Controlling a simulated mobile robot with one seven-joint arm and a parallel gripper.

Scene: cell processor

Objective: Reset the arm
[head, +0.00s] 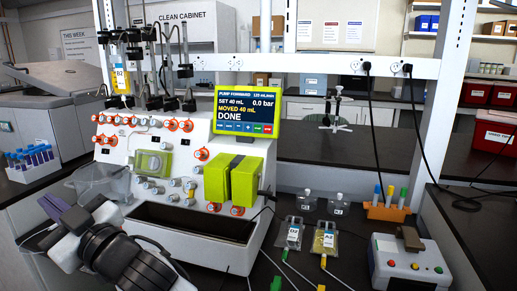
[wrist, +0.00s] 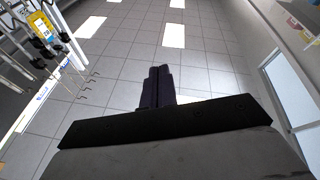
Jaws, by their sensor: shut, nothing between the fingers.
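My gripper shows in the wrist view (wrist: 160,72) with its two dark fingers pressed together and nothing between them. In the head view my arm's dark and grey end sits at the lower left, in front of the cell processor (head: 190,225). The processor's screen (head: 245,100) reads "DONE", "SET 40 mL" and "MOVED 40 mL". Green blocks (head: 230,180) are on its front. A bag with yellow liquid (head: 121,78) hangs above it. My gripper touches nothing that I can see.
Two labelled bags (head: 325,240) lie on the dark bench to the right of the processor. A white box with coloured buttons (head: 410,265) and an orange pen holder (head: 387,212) stand further right.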

